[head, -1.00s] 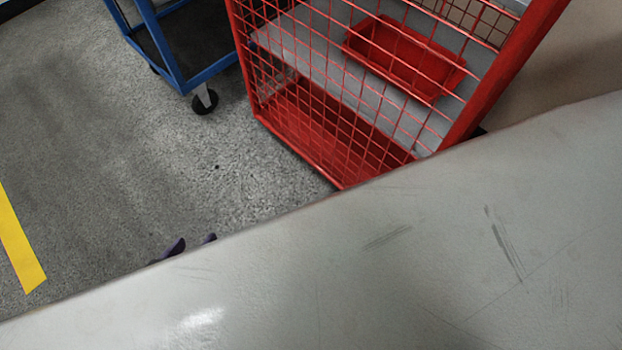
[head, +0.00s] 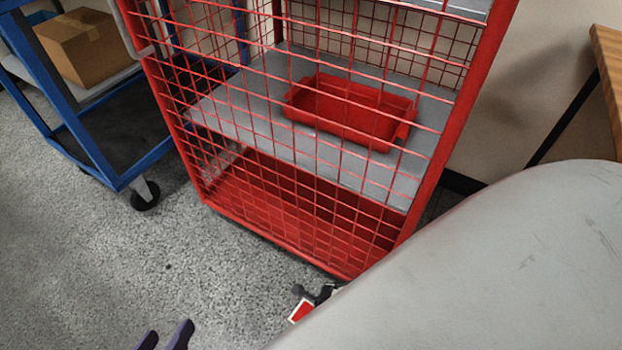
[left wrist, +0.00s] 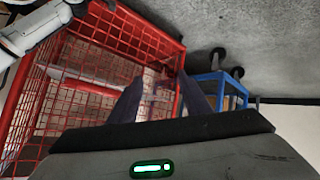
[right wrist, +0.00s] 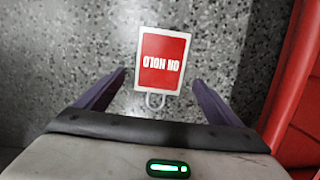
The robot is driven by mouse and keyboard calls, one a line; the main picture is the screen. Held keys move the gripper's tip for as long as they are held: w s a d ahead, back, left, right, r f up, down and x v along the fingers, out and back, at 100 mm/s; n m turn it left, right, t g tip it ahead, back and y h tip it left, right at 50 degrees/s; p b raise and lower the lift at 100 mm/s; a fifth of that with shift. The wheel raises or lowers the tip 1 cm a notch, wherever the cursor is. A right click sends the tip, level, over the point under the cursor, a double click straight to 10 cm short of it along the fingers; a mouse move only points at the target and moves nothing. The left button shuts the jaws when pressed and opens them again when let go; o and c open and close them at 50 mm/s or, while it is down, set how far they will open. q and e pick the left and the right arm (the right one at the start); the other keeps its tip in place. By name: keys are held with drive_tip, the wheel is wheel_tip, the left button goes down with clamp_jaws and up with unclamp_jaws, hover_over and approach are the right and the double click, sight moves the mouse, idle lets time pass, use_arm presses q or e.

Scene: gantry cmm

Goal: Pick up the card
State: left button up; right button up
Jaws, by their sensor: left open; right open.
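The card (right wrist: 162,62) is red with a white border and reads "ON HOLD" upside down in the right wrist view. A pale loop sticks out from its near edge. My right gripper (right wrist: 160,77) is open, with one finger on each side of the card's near part; no finger visibly touches it. In the head view a small red and white piece, likely the card (head: 300,310), shows beside dark parts at the edge of my grey arm, which hides the rest. My left gripper (head: 164,336) is open and empty at the bottom left, over the floor.
A red mesh cage cart (head: 400,225) holds a red bin (head: 350,112) on its grey shelf. A blue cart (head: 105,170) with a cardboard box (head: 85,45) stands left of it. A wooden table edge (head: 608,65) shows at the right. The speckled floor at left is clear.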

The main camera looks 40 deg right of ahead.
drive_tip(key=shift+w+f+b, duration=0.15)
drive_tip(key=shift+f+b, duration=0.3)
drive_tip(key=shift+f, duration=0.45)
drive_tip(key=shift+a, duration=0.1)
drive_tip(key=c, duration=1.2)
drive_tip(key=shift+r, duration=0.25)
use_arm(q)
drive_tip(key=shift+s+a+f+g+y+p, duration=0.2)
drive_tip(key=shift+a+f+y+p, duration=0.35)
drive_tip(key=shift+p, duration=0.85)
drive_tip(key=shift+s+a+f+g+y+p, duration=0.25)
drive_tip(key=shift+a+p, duration=0.45)
drive_tip(key=shift+p, duration=0.75)
drive_tip(key=shift+s+a+f+g+y+p, duration=0.1)
drive_tip(key=shift+a+f+y+p, duration=0.4)
drive_tip(key=shift+p, duration=0.9)
use_arm(e)
drive_tip(key=shift+r, duration=4.8)
